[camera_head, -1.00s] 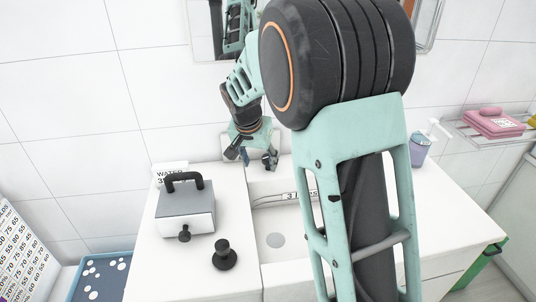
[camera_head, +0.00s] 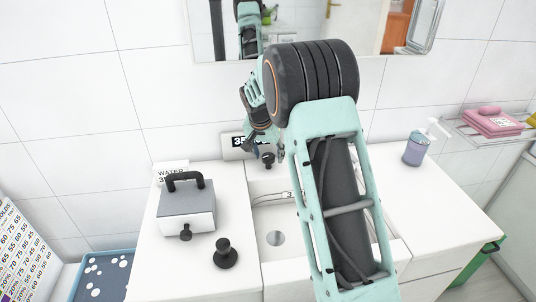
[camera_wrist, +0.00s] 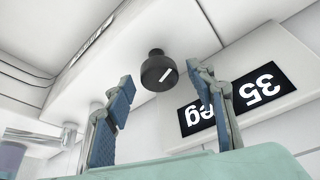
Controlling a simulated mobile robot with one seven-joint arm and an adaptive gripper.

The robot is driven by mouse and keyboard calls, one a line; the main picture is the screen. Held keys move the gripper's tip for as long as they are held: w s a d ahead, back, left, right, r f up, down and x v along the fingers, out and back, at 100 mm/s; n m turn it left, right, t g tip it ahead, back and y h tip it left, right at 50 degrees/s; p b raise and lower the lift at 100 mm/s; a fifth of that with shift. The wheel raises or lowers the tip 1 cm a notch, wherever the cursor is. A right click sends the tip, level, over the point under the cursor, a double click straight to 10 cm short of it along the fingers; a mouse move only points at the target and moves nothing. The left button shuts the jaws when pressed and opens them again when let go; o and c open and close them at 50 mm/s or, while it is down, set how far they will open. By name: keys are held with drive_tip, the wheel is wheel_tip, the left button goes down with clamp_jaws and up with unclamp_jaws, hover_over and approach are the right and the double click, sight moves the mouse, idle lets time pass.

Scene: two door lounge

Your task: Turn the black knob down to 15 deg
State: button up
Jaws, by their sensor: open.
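The black knob (camera_wrist: 158,73) with a white pointer line shows in the wrist view, between and beyond my fingertips. It also shows in the head view (camera_head: 268,160) at the back of the sink. A display (camera_wrist: 232,100) beside it reads "35 deg", upside down in the wrist view; it is partly hidden behind my gripper in the head view (camera_head: 238,141). My gripper (camera_wrist: 162,80) is open, with blue-padded fingers on either side of the knob in the picture. Contact with the knob cannot be made out. In the head view my gripper (camera_head: 265,149) is just above the knob.
A grey box (camera_head: 187,210) with a black handle and a small front knob stands on the left counter. A black knob-topped piece (camera_head: 225,254) is in front of it. A "WATER" card (camera_head: 170,172) stands behind. A soap bottle (camera_head: 415,148) is at right; a mirror (camera_head: 300,25) hangs above.

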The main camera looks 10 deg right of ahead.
drive_tip(key=c, duration=1.2)
drive_tip(key=shift+o, duration=0.2)
drive_tip(key=shift+n, duration=0.3)
drive_tip(key=n, duration=0.1)
drive_tip(key=n+y, duration=0.1)
drive_tip(key=shift+d+n, duration=0.2)
drive_tip(key=shift+n, duration=0.2)
drive_tip(key=n+y+p, duration=0.1)
drive_tip(key=n, duration=0.2)
drive_tip(key=shift+d+n+y, duration=0.1)
drive_tip(key=shift+n+y, duration=0.2)
drive_tip(key=shift+y, duration=0.1)
drive_tip(key=n+y+p, duration=0.1)
drive_tip(key=n, duration=0.3)
drive_tip(key=shift+y, duration=0.3)
drive_tip(key=shift+n+g+y+p, duration=0.4)
drive_tip(key=shift+n+g+p, duration=0.1)
drive_tip(key=shift+n, duration=1)
